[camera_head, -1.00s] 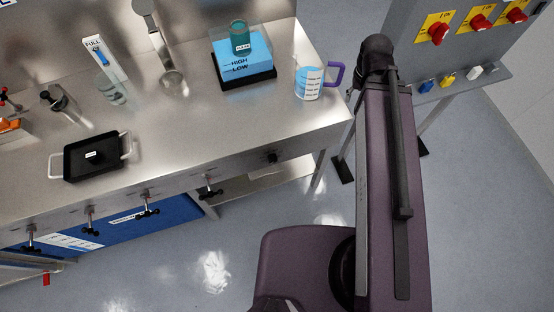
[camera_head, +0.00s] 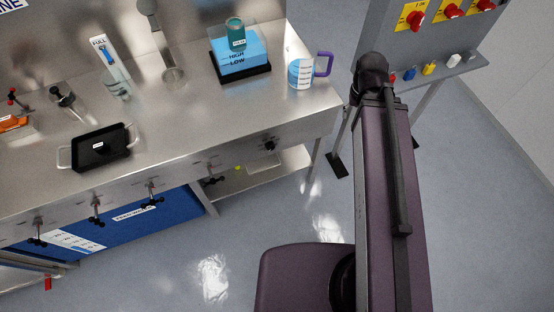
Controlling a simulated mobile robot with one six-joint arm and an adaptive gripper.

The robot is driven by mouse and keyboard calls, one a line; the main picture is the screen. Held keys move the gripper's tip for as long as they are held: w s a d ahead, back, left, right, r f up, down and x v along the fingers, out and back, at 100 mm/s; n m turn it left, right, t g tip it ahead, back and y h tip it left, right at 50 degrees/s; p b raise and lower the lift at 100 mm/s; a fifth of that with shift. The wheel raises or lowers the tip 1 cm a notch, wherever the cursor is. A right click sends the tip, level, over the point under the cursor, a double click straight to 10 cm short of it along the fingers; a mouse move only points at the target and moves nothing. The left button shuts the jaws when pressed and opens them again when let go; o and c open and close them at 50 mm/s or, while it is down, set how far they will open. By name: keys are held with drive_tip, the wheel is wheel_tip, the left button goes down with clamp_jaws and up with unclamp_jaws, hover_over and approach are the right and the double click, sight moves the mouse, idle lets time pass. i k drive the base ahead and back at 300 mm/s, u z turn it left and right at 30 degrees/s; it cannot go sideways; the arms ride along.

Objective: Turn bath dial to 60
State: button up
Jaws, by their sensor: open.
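A clear water bath (camera_head: 240,52) with blue water and HIGH and LOW marks sits on a black base at the back right of the steel bench. A green-capped vessel (camera_head: 236,34) stands in it. A small dark knob (camera_head: 269,146) is on the bench's front panel, below and right of the bath. I cannot read any scale on it, and cannot tell if it is the bath dial. My arm (camera_head: 385,190) fills the right of the view. My gripper cannot be made out; the arm seems to hide it.
A jug with a purple handle (camera_head: 301,73) stands at the bench's right end. A black tray (camera_head: 101,148) lies at the left. Several black-handled valves (camera_head: 153,194) stick out along the front. A panel with red switches (camera_head: 416,19) stands right. Open floor lies in front.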

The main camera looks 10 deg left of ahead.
sight(270, 147)
drive_tip(key=k, duration=1.7)
drive_tip(key=u, duration=0.85)
drive_tip(key=i, duration=1)
